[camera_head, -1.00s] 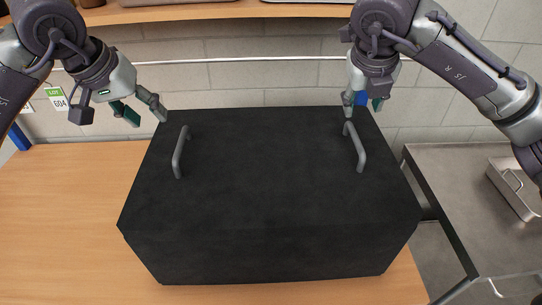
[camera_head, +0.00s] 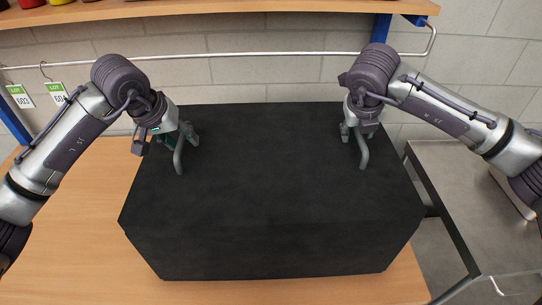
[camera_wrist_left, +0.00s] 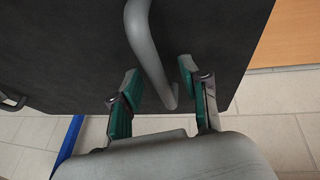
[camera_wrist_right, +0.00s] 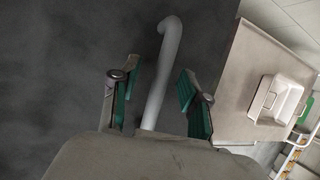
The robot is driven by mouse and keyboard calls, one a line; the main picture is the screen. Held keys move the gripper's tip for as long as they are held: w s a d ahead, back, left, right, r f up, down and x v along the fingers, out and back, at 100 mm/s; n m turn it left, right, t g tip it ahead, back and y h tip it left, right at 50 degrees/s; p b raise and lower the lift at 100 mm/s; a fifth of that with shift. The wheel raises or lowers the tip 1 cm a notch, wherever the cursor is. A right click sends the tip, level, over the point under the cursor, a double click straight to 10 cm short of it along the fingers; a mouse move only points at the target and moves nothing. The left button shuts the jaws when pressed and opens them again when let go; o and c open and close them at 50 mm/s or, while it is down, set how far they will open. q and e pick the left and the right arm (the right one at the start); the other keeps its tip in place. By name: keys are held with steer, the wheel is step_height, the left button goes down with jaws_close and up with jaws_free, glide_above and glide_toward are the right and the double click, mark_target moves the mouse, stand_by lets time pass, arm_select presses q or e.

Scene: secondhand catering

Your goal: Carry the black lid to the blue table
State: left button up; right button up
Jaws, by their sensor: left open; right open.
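The black lid (camera_head: 270,180) is a large dark box-like cover on the wooden table, with a grey handle near each side. My left gripper (camera_head: 178,135) is at the left handle (camera_head: 178,157). In the left wrist view its open fingers (camera_wrist_left: 160,88) stand either side of that handle (camera_wrist_left: 148,45), near its end. My right gripper (camera_head: 356,132) is at the right handle (camera_head: 363,152). In the right wrist view its open fingers (camera_wrist_right: 155,88) stand either side of the handle (camera_wrist_right: 166,60). Neither gripper is closed on a handle. What lies under the lid is hidden.
The wooden table (camera_head: 70,230) is bare left of the lid. A shelf (camera_head: 200,12) and a rail (camera_head: 250,54) run along the back wall.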

arm_select(q)
steer(key=shift+w+f, duration=0.1)
steer(key=shift+f, duration=0.15)
arm_select(e)
steer(key=shift+w+d+f, duration=0.1)
steer(key=shift+f, duration=0.2)
arm_select(q)
steer(key=shift+d, duration=0.1)
steer(key=shift+c, duration=0.4)
arm_select(e)
steer(key=shift+c, duration=0.4)
arm_select(q)
jaws_close()
arm_select(e)
jaws_close()
